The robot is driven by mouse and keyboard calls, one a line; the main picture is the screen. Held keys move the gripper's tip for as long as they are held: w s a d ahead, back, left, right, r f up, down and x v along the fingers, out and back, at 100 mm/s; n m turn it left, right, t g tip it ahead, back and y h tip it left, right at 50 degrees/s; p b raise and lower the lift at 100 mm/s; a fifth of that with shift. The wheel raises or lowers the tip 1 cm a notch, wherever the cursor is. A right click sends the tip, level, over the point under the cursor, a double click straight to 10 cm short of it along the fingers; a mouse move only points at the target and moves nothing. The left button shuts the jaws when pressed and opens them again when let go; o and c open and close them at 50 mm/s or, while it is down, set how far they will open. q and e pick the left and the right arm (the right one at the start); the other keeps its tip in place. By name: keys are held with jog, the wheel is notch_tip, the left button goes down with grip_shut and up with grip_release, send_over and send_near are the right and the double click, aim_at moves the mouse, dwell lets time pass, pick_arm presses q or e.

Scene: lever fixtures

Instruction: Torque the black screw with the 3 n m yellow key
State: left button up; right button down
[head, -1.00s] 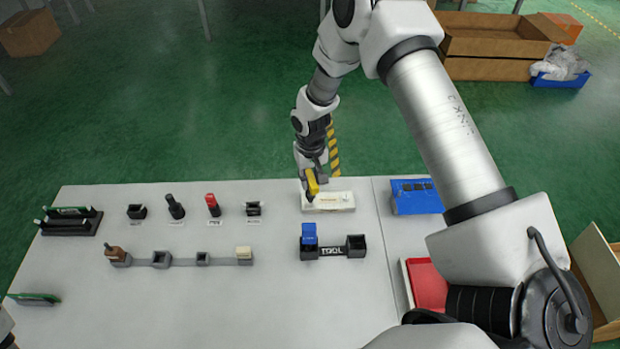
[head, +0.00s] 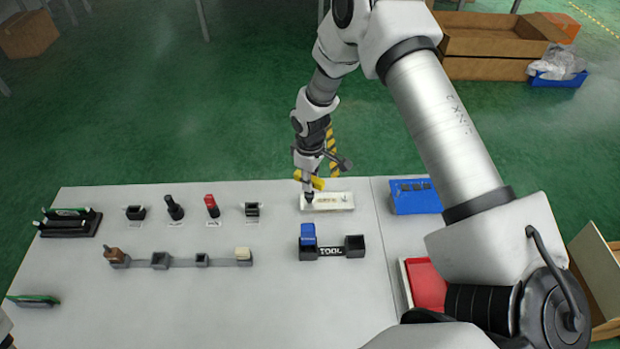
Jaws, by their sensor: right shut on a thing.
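The yellow key (head: 316,183) is held in my right gripper (head: 308,182), which is shut on it. The gripper is above the left end of a white block (head: 333,201) at the table's far edge. A dark tip under the gripper reaches down to the block's left end. The black screw is too small or too hidden to make out there. A blue key (head: 308,234) stands in the left slot of the black TOOL holder (head: 343,251); its right slot is empty.
A row of small black and red items (head: 212,206) stands left of the block. In front of it is a grey rail (head: 220,262) with small holders. A blue box (head: 415,197) and a red tray (head: 427,284) lie to the right. The front middle of the table is clear.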

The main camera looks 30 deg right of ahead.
dwell(0.3)
jog(key=shift+f, duration=0.1)
jog(key=shift+f+b, duration=0.55)
jog(key=shift+f, duration=0.2)
jog(key=m, duration=0.3)
jog(key=shift+r+m, duration=0.1)
jog(key=shift+m, duration=0.3)
jog(key=shift+r+p, duration=2.1)
jog(key=shift+r, duration=0.4)
